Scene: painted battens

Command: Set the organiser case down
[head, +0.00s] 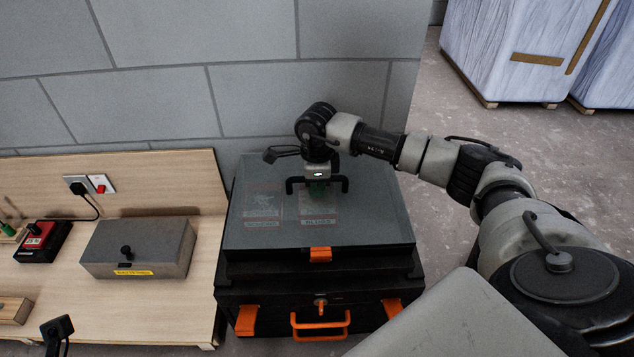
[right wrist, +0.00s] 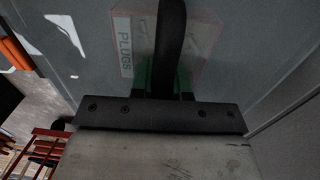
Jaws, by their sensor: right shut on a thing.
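The organiser case (head: 375,220) is a flat black case with a clear greyish lid and an orange front latch (head: 320,254). Its lid also shows in the right wrist view (right wrist: 100,25), with a label reading PLUGS. It lies level over a black toolbox (head: 275,297) with orange latches and an orange front handle. I cannot tell whether they touch all along. My left gripper is not in view.
A wooden bench (head: 150,310) stands left of the toolbox, with a grey metal box (head: 140,248) and a red and black device (head: 43,240). A grey block wall (head: 160,100) rises close behind. Open floor (head: 480,130) lies to the right, with wrapped pallets (head: 520,45) beyond.

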